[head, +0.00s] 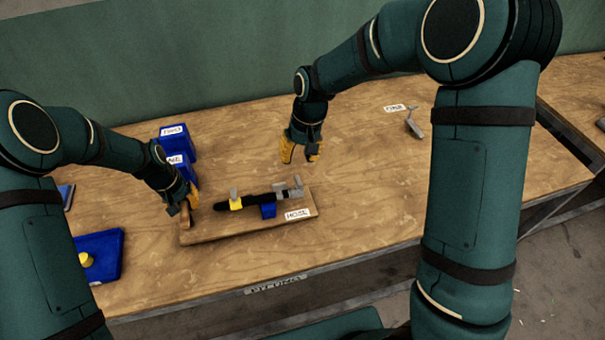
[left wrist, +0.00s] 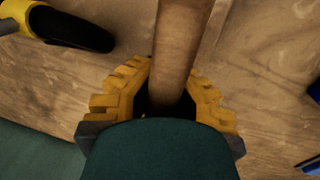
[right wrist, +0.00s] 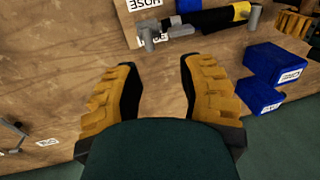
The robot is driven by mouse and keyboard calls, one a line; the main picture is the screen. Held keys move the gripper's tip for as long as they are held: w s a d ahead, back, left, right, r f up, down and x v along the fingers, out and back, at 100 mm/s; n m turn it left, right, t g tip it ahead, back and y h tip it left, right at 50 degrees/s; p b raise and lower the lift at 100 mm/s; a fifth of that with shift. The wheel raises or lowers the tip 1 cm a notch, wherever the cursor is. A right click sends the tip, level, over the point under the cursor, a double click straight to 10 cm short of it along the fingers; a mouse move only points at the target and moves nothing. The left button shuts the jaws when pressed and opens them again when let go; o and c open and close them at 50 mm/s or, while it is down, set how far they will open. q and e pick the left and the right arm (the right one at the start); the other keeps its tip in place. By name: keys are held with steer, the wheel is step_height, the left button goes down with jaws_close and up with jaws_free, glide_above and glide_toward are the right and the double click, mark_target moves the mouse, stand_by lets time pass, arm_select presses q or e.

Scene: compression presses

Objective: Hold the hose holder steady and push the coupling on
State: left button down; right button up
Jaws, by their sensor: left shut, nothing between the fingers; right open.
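The hose holder is a wooden board (head: 222,234) with a HOSE label, a blue support (head: 268,211) and a black hose (head: 254,201) lying across it. The hose has a yellow band (head: 235,203); grey metal fittings (head: 291,194) are at its right end. I cannot tell whether the coupling is seated. My left gripper (head: 188,207) is shut at the board's left end. In the left wrist view a wooden bar (left wrist: 181,45) runs towards its fingers; their contact is unclear. My right gripper (head: 302,150) is open and empty, behind the board's right end. In the right wrist view the fittings (right wrist: 150,38) lie beyond its fingers.
Labelled blue bins (head: 176,140) stand behind my left gripper. A blue tray (head: 103,250) with a yellow piece lies at the left. A grey tool (head: 413,124) lies by a label at the back right. The table right of the board is clear.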

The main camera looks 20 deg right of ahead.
mark_target(298, 180)
steer(key=shift+d, duration=0.1)
steer(key=o, duration=0.5)
steer(key=shift+o, duration=0.2)
steer(key=shift+w+a+f+n+h, duration=0.1)
steer(key=shift+f+n+h, duration=0.25)
steer(key=shift+f+n, duration=2.1)
steer(key=shift+s+a+f+n+h, duration=0.1)
steer(key=shift+f+n+h, duration=0.3)
steer(key=shift+f+n, duration=2.05)
steer(key=shift+w+f+n+h, duration=0.1)
steer(key=shift+f+n+h, duration=0.4)
steer(key=shift+n, duration=3.7)
steer(key=shift+f, duration=0.15)
jaws_close()
